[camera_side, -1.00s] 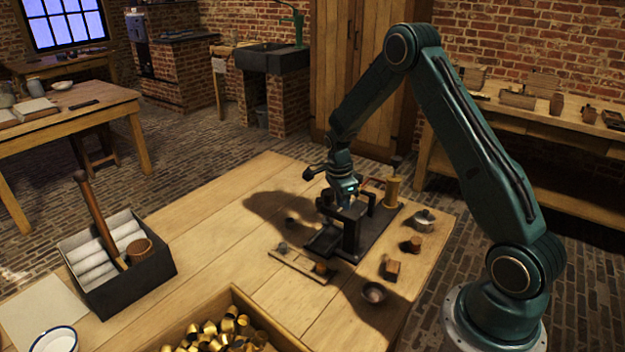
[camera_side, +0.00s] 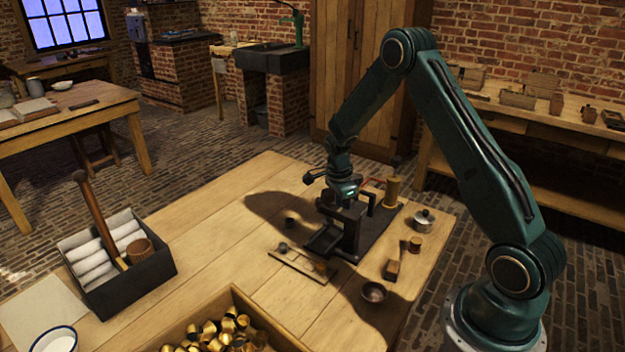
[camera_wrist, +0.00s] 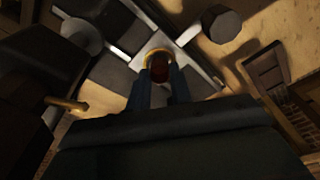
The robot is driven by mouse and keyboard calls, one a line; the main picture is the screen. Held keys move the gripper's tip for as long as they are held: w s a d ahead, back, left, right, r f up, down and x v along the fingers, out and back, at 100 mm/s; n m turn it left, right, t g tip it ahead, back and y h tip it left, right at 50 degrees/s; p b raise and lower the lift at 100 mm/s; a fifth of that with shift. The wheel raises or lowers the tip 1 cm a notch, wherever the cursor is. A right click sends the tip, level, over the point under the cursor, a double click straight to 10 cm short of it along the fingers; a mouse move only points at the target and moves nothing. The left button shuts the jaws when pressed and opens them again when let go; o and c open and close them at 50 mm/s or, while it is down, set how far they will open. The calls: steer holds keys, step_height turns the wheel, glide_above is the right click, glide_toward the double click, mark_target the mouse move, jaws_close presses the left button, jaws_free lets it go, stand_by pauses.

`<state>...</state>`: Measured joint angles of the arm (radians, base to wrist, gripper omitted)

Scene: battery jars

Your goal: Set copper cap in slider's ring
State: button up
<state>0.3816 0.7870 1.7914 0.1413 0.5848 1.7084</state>
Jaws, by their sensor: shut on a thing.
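My gripper (camera_side: 345,192) is over the dark iron press (camera_side: 352,236) on the bench, pointing down. In the wrist view my gripper (camera_wrist: 159,78) is shut on a small reddish-brown round piece, which I take for the copper cap (camera_wrist: 160,68). A bright brass-coloured arc (camera_wrist: 158,51) shows around the far side of the cap. I cannot tell whether this arc is the slider's ring or the cap's own rim, nor whether the cap is seated or held above. In the side view the cap is hidden by the press and gripper.
A brass cylinder (camera_side: 393,191) stands behind the press. A small lidded metal pot (camera_side: 423,220), a wooden block (camera_side: 391,270) and a bowl (camera_side: 374,292) lie to its right and front. A wooden tray (camera_side: 283,333) holds many brass caps.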

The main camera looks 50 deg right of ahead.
steer(key=shift+f, duration=0.4)
steer(key=o, duration=0.7)
steer(key=shift+c, duration=0.2)
steer(key=shift+r, duration=0.1)
step_height(320, 180, up, 11)
steer(key=a, duration=0.1)
steer(key=shift+w, duration=0.35)
stand_by(0.8)
steer(key=shift+a, duration=0.1)
stand_by(0.3)
